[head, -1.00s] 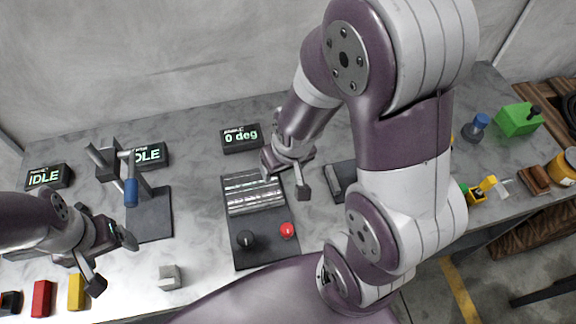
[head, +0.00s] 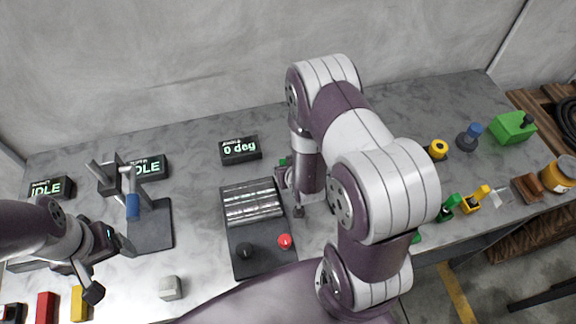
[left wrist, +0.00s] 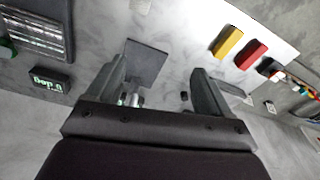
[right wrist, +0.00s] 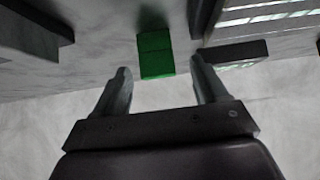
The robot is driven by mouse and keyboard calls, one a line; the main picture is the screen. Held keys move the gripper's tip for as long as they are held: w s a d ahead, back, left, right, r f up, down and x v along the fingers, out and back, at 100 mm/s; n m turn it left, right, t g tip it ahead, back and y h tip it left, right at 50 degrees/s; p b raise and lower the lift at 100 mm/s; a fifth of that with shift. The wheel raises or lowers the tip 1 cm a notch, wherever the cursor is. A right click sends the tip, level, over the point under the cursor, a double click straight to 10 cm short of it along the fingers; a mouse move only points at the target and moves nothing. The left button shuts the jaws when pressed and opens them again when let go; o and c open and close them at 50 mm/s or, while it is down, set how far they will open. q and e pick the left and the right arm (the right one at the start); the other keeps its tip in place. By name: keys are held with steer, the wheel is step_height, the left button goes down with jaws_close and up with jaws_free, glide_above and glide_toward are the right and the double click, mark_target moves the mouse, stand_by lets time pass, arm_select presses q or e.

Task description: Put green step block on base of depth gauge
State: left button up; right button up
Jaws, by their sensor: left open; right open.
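The green step block (right wrist: 155,53) lies on the table in the right wrist view, ahead of and between the fingertips of my open, empty right gripper (right wrist: 160,80). In the head view only a sliver of green (head: 283,161) shows beside my right gripper (head: 291,190); my arm hides the rest. A stand with a blue handle (head: 132,205) and a dark flat base (head: 152,228) stands at the left; I take it as the depth gauge, but its label is unreadable. My left gripper (head: 108,268) is open and empty in front of this base, which also shows in the left wrist view (left wrist: 147,60).
A dark plate with metal rollers (head: 252,202) and a red knob (head: 285,241) is mid-table. A grey cube (head: 170,288), red block (head: 46,307) and yellow block (head: 79,303) lie at the front left. A dark block (right wrist: 30,35) is left of the green block. Right-side items crowd the table.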

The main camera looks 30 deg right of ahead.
steer(key=x, duration=0.4)
steer(key=shift+w+d+f, duration=0.1)
steer(key=shift+d+f, duration=0.05)
steer(key=shift+f, duration=0.15)
steer(key=c, duration=1)
steer(key=shift+r, duration=0.1)
jaws_close()
steer(key=shift+r, duration=0.1)
